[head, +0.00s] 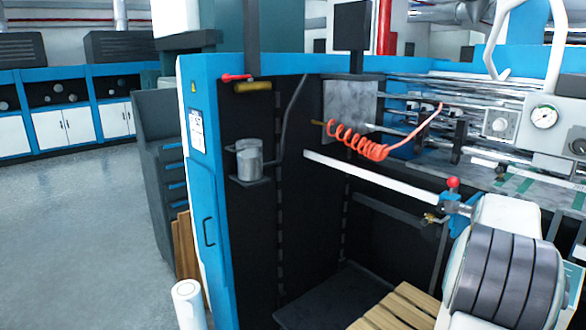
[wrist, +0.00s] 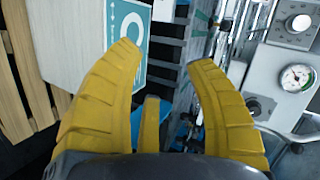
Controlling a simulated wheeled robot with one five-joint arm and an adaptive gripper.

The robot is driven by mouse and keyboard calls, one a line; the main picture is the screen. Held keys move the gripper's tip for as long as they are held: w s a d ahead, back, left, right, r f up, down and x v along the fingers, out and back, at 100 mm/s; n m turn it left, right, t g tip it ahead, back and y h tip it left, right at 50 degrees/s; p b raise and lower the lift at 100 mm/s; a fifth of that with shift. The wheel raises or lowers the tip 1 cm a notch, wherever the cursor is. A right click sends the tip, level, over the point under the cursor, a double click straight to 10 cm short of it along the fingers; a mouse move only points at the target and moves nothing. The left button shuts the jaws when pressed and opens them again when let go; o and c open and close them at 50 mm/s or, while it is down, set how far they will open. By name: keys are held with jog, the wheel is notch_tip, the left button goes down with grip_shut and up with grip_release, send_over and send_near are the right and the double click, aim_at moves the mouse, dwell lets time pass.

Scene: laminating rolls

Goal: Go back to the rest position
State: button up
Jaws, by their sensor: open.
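My gripper (wrist: 163,52) shows in the wrist view, with ribbed yellow fingers spread apart. The fingers are open and I see nothing held between them. Behind the gap are the laminating machine's rods and dark parts, some distance away. I cannot make out the gripper in the head view. The laminating machine (head: 205,215), with blue frame and dark inside, fills the middle and right of the head view.
A pressure gauge (head: 544,117) and an orange coiled hose (head: 360,143) are on the machine. Wooden slats (head: 405,305) lie low in front; slats (wrist: 22,75) and a white block (wrist: 75,40) show in the wrist view. Grey floor (head: 80,230) at left is clear.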

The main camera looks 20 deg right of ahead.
jog(key=s+a+f+n+g+y, duration=0.2)
jog(key=s+a+f+n+y, duration=0.2)
jog(key=a+f+n, duration=0.3)
jog(key=s+a+f+n+g+y, duration=0.2)
jog(key=s+a+f+n+y, duration=0.15)
jog(key=a+f, duration=0.55)
jog(key=s+a+r+n+y, duration=0.1)
jog(key=a+n, duration=0.7)
jog(key=a, duration=1)
jog(key=s+a+r+n+t+y, duration=0.1)
jog(key=a+n, duration=0.7)
jog(key=a, duration=1.1)
jog(key=shift+s+r+y, duration=0.5)
jog(key=shift+s+y, duration=0.35)
jog(key=shift+s, duration=0.35)
